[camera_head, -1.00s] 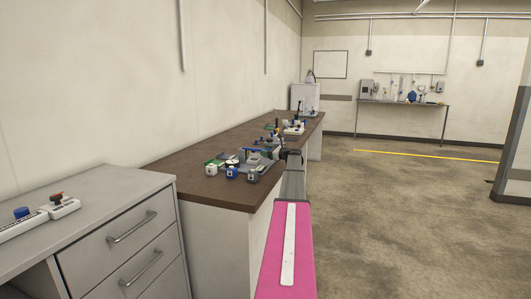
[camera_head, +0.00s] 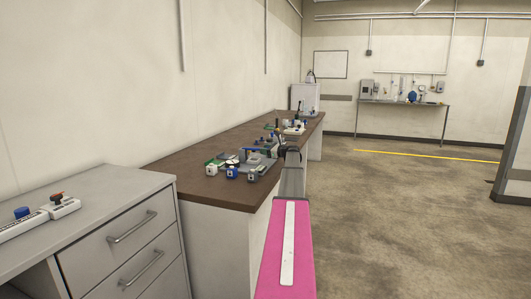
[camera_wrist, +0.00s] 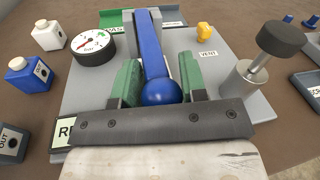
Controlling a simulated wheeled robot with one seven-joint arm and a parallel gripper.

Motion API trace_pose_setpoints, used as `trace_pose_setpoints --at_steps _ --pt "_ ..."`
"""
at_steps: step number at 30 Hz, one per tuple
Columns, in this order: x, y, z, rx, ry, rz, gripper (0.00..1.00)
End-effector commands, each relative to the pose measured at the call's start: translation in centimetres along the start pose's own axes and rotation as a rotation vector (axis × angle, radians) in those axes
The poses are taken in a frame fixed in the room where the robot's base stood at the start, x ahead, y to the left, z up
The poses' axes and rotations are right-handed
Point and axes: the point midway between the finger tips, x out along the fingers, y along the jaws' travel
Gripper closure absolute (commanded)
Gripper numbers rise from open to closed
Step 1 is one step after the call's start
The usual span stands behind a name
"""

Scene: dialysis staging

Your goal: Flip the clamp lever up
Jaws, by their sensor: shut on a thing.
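The clamp lever is a blue bar (camera_wrist: 149,45) with a round blue ball end (camera_wrist: 161,91), on a grey plate (camera_wrist: 92,82) in the wrist view. My gripper (camera_wrist: 160,78) has its two green fingers on either side of the lever's ball end and is shut on it. The bar runs away from me between the fingers. Its far end is near a green piece marked with a label. In the head view my gripper is small and its fingers cannot be made out; the blue lever (camera_head: 250,150) shows faintly near it.
A round gauge (camera_wrist: 92,45) and a yellow knob (camera_wrist: 205,31) are on the plate. A metal post with a black cap (camera_wrist: 281,39) rises at right. White and blue blocks (camera_wrist: 28,73) stand at left. The dark bench (camera_head: 190,175) carries more fixtures farther back.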

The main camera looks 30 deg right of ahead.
Motion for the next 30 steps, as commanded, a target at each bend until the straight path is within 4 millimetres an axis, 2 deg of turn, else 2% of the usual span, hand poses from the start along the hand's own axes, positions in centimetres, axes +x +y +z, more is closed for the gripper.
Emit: trace_pose_setpoints --at_steps 14,30 --pt "1.0 -1.4 5.3 -0.08 0.362 0.059 1.0" --pt "5.2 -1.8 10.7 -0.179 0.855 0.155 1.0"
